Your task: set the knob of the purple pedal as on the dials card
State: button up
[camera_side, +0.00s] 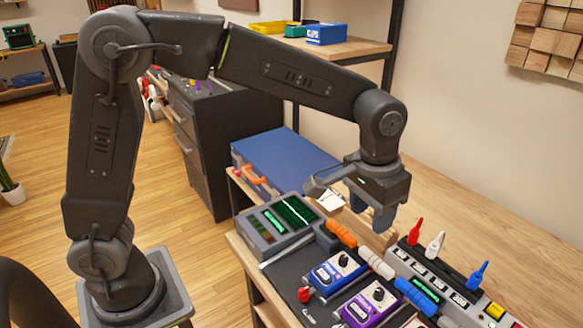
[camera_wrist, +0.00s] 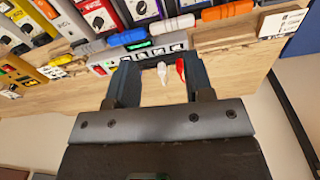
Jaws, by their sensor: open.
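The purple pedal (camera_side: 370,302) sits on the dark board at the front of the bench, with a black knob (camera_side: 378,294) on its top. A small white card (camera_side: 331,201) stands behind the bench devices; a white card with small marks shows at the upper right of the wrist view (camera_wrist: 284,22). I cannot read either card. My gripper (camera_side: 378,214) is open and empty, above and behind the pedals. Its fingers (camera_wrist: 160,88) show apart, with nothing between them.
A blue pedal (camera_side: 337,270) stands left of the purple one. Orange, white and blue cylinders (camera_side: 376,262) lie behind the pedals. A grey strip unit (camera_side: 432,282) and red, white and blue upright plugs (camera_side: 435,246) stand to the right. A green-screened device (camera_side: 277,222) is left.

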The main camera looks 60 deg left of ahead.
jog(key=s+a+r+n+t, duration=0.1)
jog(key=s+a+r+t, duration=0.1)
jog(key=s+a+r, duration=0.4)
jog(key=s+a, duration=0.3)
jog(key=a, duration=0.1)
jog(key=shift+r, duration=0.1)
dwell(0.4)
jog(key=m+g, duration=0.1)
jog(key=g, duration=0.2)
send_over(381, 291)
notch_tip(381, 291, down, 12)
jog(key=r, duration=0.1)
jog(key=shift+y, duration=0.3)
notch_tip(381, 291, down, 14)
jog(key=shift+r, duration=0.2)
